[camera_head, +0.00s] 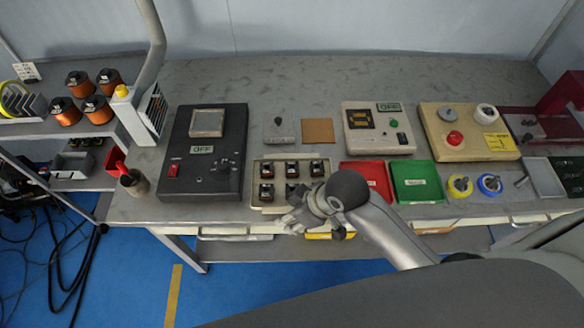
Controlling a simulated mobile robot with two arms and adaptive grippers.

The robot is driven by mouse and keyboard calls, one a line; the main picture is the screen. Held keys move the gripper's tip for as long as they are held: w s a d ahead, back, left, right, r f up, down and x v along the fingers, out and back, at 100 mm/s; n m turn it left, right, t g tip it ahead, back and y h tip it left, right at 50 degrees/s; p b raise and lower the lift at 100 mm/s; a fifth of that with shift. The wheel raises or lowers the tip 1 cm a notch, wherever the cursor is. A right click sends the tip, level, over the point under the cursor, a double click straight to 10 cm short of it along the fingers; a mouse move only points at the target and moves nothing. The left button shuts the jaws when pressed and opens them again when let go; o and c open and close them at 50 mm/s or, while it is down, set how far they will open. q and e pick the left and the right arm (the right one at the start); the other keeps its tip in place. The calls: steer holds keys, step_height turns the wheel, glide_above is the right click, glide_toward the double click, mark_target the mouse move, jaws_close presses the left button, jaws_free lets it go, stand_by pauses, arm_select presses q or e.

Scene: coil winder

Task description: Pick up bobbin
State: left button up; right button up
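Several small dark bobbin-like parts with copper-coloured tops (267,192) stand in two rows in a beige tray (253,202) at the front middle of the bench. My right gripper (290,220) is at the tray's front edge, in front of the near row. Its fingers look small and overlap the tray's front edge, so I cannot tell whether they are open or touch anything. My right wrist and forearm hide the front right corner of the tray. My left gripper is not in view. Larger copper-wound spools (66,112) stand on the left shelf.
A red bin (371,178) and a green bin (416,181) stand right of the tray. A black control box (206,151) is on its left, and a beige-and-grey OFF unit (378,128) is behind the bins. Yellow and blue spools (489,185) stand at the right.

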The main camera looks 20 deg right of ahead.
steer(key=w+n, duration=0.1)
steer(key=w+a+r+n, duration=0.1)
steer(key=w+n, duration=0.1)
steer(key=shift+w+a+r+g+y, duration=0.15)
steer(key=shift+a+r+g+y, duration=0.1)
steer(key=shift+r+g+y, duration=0.1)
steer(key=w, duration=0.1)
steer(key=w+n, duration=0.1)
steer(key=w+r+n, duration=0.1)
steer(key=shift+d+g, duration=0.35)
steer(key=shift+d, duration=0.05)
steer(key=n+g+h, duration=0.1)
steer(key=n, duration=0.1)
glide_toward(293, 170)
steer(key=f, duration=0.1)
steer(key=w+f, duration=0.1)
steer(key=a+f+p, duration=0.1)
steer(key=shift+w+f, duration=0.2)
steer(key=shift+w, duration=0.05)
steer(key=p+x, duration=0.1)
steer(key=x, duration=0.1)
steer(key=p+x, duration=0.1)
steer(key=x, duration=0.1)
steer(key=shift+s+a+f, duration=0.15)
steer(key=shift+a+f, duration=0.05)
steer(key=shift+f, duration=0.45)
steer(key=c, duration=0.8)
steer(key=shift+r, duration=0.2)
